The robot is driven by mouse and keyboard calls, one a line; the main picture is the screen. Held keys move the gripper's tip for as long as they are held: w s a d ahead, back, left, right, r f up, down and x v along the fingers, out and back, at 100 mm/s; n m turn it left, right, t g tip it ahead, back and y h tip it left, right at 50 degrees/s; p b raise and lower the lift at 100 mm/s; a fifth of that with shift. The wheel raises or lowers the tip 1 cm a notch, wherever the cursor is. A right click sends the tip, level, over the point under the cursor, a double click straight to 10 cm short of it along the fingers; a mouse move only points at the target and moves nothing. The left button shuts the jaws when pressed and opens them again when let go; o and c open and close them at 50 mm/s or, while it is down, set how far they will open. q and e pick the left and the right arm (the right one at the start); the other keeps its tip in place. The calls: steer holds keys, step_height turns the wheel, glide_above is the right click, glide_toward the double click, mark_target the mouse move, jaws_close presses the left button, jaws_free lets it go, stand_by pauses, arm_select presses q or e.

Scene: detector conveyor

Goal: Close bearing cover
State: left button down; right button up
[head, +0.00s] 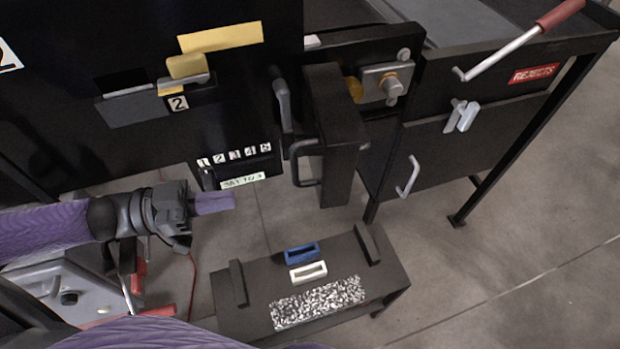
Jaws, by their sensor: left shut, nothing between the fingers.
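The bearing cover appears to be the black boxy panel (340,130) with a dark loop handle (304,165). It stands out from the front of the black conveyor frame, seemingly swung open. To its right, a metal bearing plate (388,84) with a round shaft end is exposed, with a yellow part (354,89) beside it. My left gripper (216,203) is at the left, with its purple fingers together and empty. It points right, to the left of the cover's handle and apart from it. My right gripper is not in view.
A low black bench (240,318) with blue and white blocks stands below the cover. A dark lever (283,102) is left of the cover. At right are a rejects bin (480,135) with a silver handle and a red-gripped lever (520,40). Open floor lies at far right.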

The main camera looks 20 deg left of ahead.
mark_target(321, 186)
arm_select(q)
steer(key=b+x, duration=0.1)
steer(key=x, duration=1.1)
steer(key=shift+w+d, duration=0.15)
steer(key=shift+w, duration=0.05)
steer(key=shift+d, duration=0.1)
